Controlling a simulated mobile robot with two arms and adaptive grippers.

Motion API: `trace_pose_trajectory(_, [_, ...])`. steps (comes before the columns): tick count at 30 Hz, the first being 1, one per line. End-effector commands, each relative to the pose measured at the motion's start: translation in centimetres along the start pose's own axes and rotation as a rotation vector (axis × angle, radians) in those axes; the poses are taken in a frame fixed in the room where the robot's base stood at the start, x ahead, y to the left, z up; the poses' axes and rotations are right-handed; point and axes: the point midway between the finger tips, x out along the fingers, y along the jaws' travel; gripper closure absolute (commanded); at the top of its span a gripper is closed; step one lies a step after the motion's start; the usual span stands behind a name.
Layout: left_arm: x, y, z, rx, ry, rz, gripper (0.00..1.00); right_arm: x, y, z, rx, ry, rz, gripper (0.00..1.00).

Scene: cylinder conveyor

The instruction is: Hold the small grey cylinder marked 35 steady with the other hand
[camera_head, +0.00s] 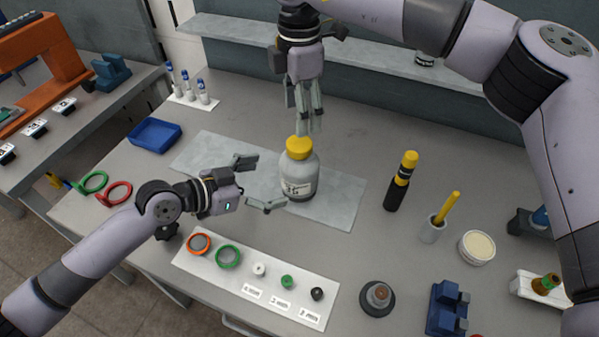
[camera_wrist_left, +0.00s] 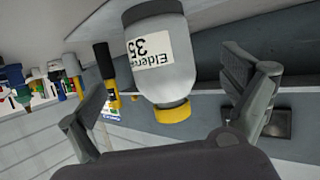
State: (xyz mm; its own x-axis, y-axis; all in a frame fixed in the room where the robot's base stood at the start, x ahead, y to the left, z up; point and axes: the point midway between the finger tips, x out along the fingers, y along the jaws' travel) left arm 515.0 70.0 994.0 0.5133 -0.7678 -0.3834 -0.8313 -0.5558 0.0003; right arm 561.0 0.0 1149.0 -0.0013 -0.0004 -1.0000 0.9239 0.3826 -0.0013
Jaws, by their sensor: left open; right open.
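The small grey cylinder (camera_head: 298,172) stands upright on a pale grey mat (camera_head: 340,205). It is bottle-shaped, with a yellow cap and a white label. In the left wrist view the cylinder (camera_wrist_left: 163,62) appears inverted, and the label reads 35. My left gripper (camera_head: 258,184) is open just left of the cylinder, its fingers spread toward the body. In the left wrist view the cylinder shows between the two fingers, with gaps on both sides. My right gripper (camera_head: 308,118) points down just above the yellow cap. It is open, though its fingers look close together from here; contact with the cap cannot be told.
A white board (camera_head: 215,262) with rings and small pieces lies in front. A black-and-yellow cylinder (camera_head: 397,190) and a grey holder (camera_head: 432,232) stand to the right. A blue tray (camera_head: 155,135) and tube rack (camera_head: 192,99) are at the back left.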

Motion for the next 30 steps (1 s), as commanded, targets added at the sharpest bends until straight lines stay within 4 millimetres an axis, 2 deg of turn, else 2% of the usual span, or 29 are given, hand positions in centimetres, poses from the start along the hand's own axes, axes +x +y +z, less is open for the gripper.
trace_pose_trajectory(1, [1.2, 0.0, -0.1, -0.003, 0.003, 0.002, 0.03, 0.0, 0.0, 0.0, 0.0, 0.0, 0.0, 0.38])
trace_pose_trajectory(6, [4.4, 0.0, -0.1, -0.004, 0.003, 0.001, 0.03, 0.0, 0.0, 0.0, 0.0, 0.0, 0.0, 0.38])
trace_pose_trajectory(12, [7.2, 0.0, -0.1, -0.002, 0.002, 0.0, 0.03, 0.0, 0.0, 0.0, 0.0, 0.0, 0.0, 0.38])
trace_pose_trajectory(18, [8.4, 0.0, 0.0, 0.0, 0.0, 0.0, 0.03, 0.0, 0.0, 0.0, 0.0, 0.0, 0.0, 0.38])
trace_pose_trajectory(26, [8.5, 0.0, 0.0, 0.0, 0.0, 0.0, 0.03, 0.0, 0.0, 0.0, 0.0, 0.0, 0.0, 0.38])
trace_pose_trajectory(30, [8.5, 0.0, 0.0, 0.0, 0.0, 0.0, 0.11, 0.0, 0.0, 0.0, 0.0, 0.0, 0.0, 0.38])
